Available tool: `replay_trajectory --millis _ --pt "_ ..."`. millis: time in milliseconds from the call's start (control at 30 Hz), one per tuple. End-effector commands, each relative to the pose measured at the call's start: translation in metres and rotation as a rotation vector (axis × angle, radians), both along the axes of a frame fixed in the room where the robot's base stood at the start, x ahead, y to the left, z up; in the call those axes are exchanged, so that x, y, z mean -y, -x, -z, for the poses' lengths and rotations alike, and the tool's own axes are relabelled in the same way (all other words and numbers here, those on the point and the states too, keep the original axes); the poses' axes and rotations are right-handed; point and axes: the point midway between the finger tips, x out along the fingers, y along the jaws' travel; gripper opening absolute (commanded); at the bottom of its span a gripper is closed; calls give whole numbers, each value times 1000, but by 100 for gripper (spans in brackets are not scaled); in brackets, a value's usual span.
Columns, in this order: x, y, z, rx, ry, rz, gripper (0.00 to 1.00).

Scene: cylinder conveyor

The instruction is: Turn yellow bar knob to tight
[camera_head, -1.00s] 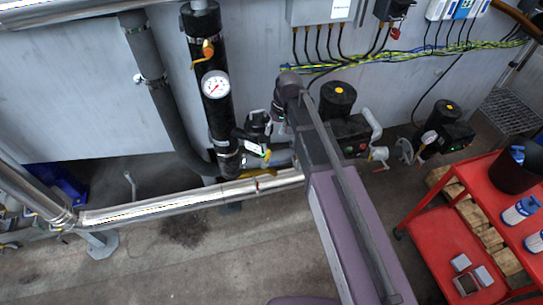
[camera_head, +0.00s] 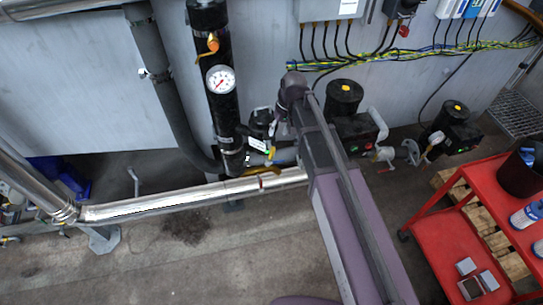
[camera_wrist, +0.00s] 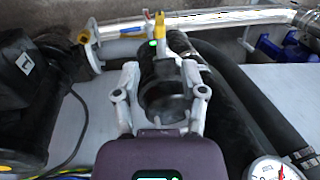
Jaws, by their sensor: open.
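A narrow yellow bar knob (camera_wrist: 160,24) stands upright near the top middle of the wrist view, beyond the end of a black cylindrical body (camera_wrist: 165,90). In the head view a small yellow piece (camera_head: 271,153) shows beside a white tag, just left of my arm; it looks like the same knob. My gripper (camera_wrist: 161,68) is open, with its two grey fingers on either side of the black body. The fingertips stop short of the yellow bar. I cannot tell whether they touch the black body. In the head view my arm hides most of the gripper.
A black pipe with a dial gauge (camera_head: 221,79) and an orange-yellow lever (camera_head: 212,44) stands left of my arm. A silver pipe (camera_head: 170,203) runs low along the floor. Black pumps (camera_head: 342,97) and a red cart (camera_head: 440,235) are at the right.

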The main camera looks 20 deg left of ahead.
Motion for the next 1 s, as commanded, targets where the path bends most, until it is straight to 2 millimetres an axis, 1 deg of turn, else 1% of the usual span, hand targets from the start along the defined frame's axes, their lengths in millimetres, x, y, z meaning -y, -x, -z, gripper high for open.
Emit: replay_trajectory --millis 33,100,1000 --pt "-1 0 8 0 0 0 54" --pt "-2 1 13 0 0 -1 54" --pt "-16 9 82 0 0 -2 54"
